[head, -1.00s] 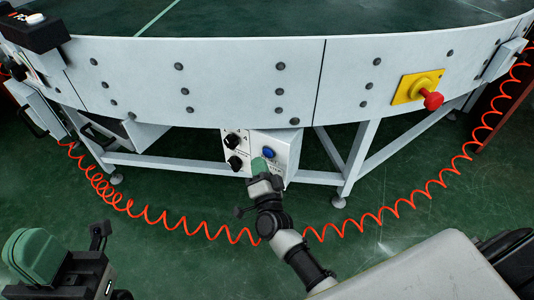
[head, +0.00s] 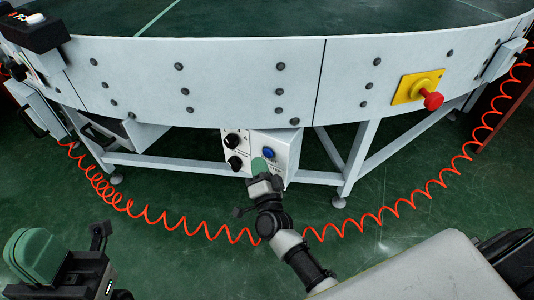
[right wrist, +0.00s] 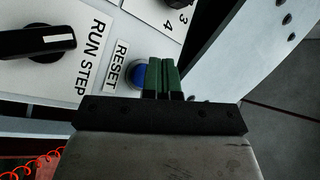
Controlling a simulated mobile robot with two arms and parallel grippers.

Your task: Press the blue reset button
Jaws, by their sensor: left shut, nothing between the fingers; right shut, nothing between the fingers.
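The blue reset button (head: 269,152) sits on a light control box (head: 284,142) under the conveyor's side panel. In the right wrist view the button (right wrist: 138,77) is beside the RESET label, partly hidden behind my right gripper's green fingers (right wrist: 162,75). The fingers are shut and empty, and overlap the button's right part; I cannot tell whether they touch it. In the head view my right gripper (head: 259,166) is just below and left of the button. My left gripper (head: 36,256) is shut and empty at the lower left, far from the box.
Black knobs (head: 233,148) are left of the button; one knob (right wrist: 38,42) is by the RUN STEP label. A red emergency button (head: 432,100) on a yellow plate is at the right. A coiled orange cable (head: 195,229) hangs below the conveyor.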

